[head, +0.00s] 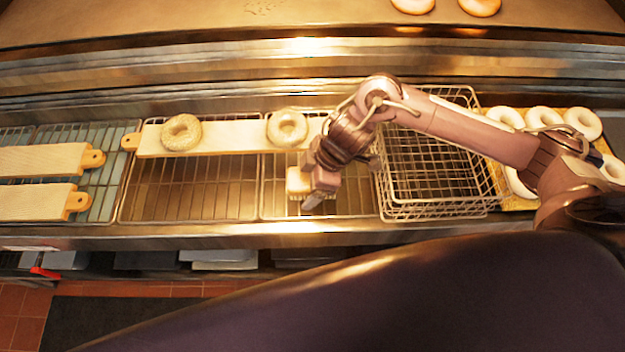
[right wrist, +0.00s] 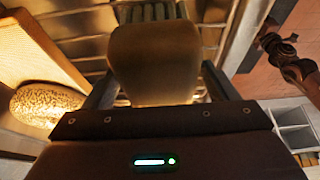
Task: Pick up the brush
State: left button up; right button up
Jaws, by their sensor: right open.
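The brush (head: 298,183) has a light wooden block with bristles below. It stands over the wire rack just below the long board in the head view. My right gripper (head: 309,192) reaches down at it and partly covers it. In the right wrist view the brush (right wrist: 155,62) fills the space between my two open fingers, with a finger on either side. I cannot tell whether the fingers touch it. My left gripper does not show in the head view.
A long board (head: 222,137) holds a seeded bagel (head: 181,132) and a plain bagel (head: 287,127). An empty wire basket (head: 440,210) stands just right of my gripper. Bagels (head: 583,123) lie on a tray at the right. Two short boards (head: 35,201) lie at the left.

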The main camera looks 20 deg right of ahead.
jog(key=shift+f, duration=0.15)
dwell(0.3)
jog(key=c, duration=1.2)
jog(key=shift+r, duration=0.2)
notch_tip(320, 180, up, 20)
jog(key=shift+p, duration=1.2)
